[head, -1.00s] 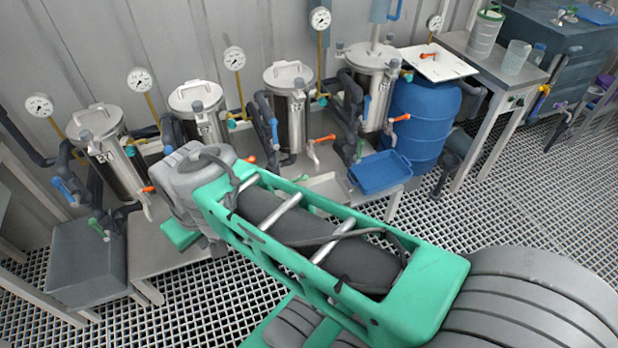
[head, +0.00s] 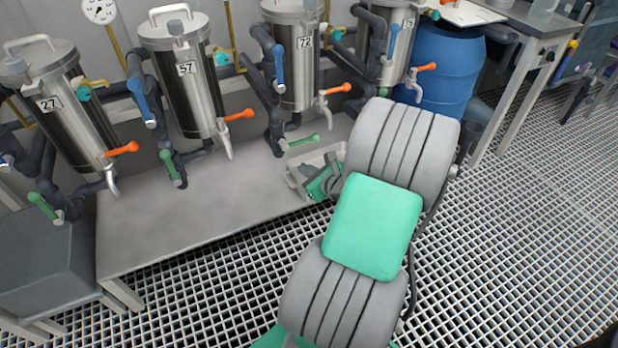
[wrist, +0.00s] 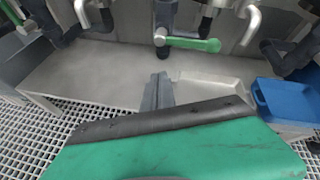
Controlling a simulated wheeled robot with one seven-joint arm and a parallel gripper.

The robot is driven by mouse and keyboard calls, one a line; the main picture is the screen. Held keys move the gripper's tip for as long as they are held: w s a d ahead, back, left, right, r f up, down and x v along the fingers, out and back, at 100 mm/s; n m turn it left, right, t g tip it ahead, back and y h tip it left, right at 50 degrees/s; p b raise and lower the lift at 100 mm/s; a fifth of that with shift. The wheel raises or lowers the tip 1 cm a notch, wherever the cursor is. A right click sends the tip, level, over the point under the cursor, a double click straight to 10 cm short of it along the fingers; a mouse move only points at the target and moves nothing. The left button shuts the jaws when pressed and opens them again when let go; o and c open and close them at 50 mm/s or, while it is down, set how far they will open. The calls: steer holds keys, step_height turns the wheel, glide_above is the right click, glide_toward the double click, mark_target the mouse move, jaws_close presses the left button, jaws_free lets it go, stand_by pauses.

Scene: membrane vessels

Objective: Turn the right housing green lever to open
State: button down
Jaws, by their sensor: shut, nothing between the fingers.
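My gripper (wrist: 158,80) is shut and empty, below and apart from that lever, over the bench. In the head view my arm mostly hides the gripper.
Housings 57 (head: 182,75) and 27 (head: 62,110) stand left, with orange-handled spouts in front. A blue tray (wrist: 284,104) lies right of my gripper. A blue barrel (head: 440,65) stands right. The bench's left part (head: 190,215) is clear.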

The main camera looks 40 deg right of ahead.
mark_target(301, 142)
steer(key=s+d+f+m+h, duration=0.2)
steer(key=d+f+m, duration=0.1)
steer(key=d+m, duration=0.1)
steer(key=r+b+x, duration=0.1)
steer(key=b+x, duration=0.3)
steer(key=x, duration=0.5)
steer(key=shift+t, duration=0.4)
steer(key=r, duration=0.4)
steer(key=shift+w+d+r+b, duration=0.2)
steer(key=shift+w+d+b, duration=0.1)
steer(key=shift+w+b, duration=0.1)
